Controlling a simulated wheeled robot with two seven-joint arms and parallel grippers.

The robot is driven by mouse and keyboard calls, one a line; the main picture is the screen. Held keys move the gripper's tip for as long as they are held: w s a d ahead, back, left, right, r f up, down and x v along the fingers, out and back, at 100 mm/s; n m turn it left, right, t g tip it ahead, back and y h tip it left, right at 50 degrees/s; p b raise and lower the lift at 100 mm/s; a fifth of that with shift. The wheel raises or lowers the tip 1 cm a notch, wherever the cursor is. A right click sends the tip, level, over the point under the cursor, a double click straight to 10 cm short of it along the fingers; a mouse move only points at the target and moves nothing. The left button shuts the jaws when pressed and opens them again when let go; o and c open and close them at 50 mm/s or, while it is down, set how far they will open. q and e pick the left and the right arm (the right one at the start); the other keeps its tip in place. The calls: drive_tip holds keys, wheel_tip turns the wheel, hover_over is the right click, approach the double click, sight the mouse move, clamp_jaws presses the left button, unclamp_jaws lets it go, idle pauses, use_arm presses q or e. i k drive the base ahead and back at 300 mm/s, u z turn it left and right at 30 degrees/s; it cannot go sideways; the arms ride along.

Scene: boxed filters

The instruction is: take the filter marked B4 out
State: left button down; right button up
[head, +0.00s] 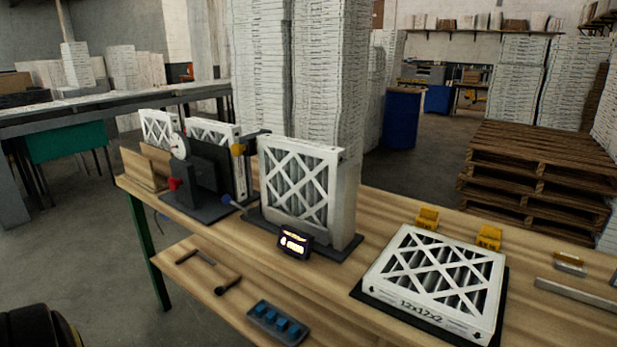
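A white-framed pleated filter (300,190) with a crossed lattice face stands upright in a dark stand (335,250) mid-table. A second filter (435,280), printed "12x12x2", lies flat on a black plate (505,310) at the right. Two more white filters stand farther back at the left, one at the far end (158,127) and one behind the dial gauge (208,130). No B4 mark is readable on any of them. Neither gripper is in view; a black and yellow part at the lower left corner may be mine.
A dark fixture with a dial gauge (180,146) and a small lit display (295,243) stand near the upright filter. Yellow blocks (489,237) sit behind the flat filter. A blue-buttoned box (277,322) lies on the front ledge. Pallets (530,170) stand beyond the table.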

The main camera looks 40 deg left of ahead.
sight(298, 177)
drive_tip(key=u, duration=0.8)
drive_tip(key=i, duration=0.9)
drive_tip(key=u, duration=1.05)
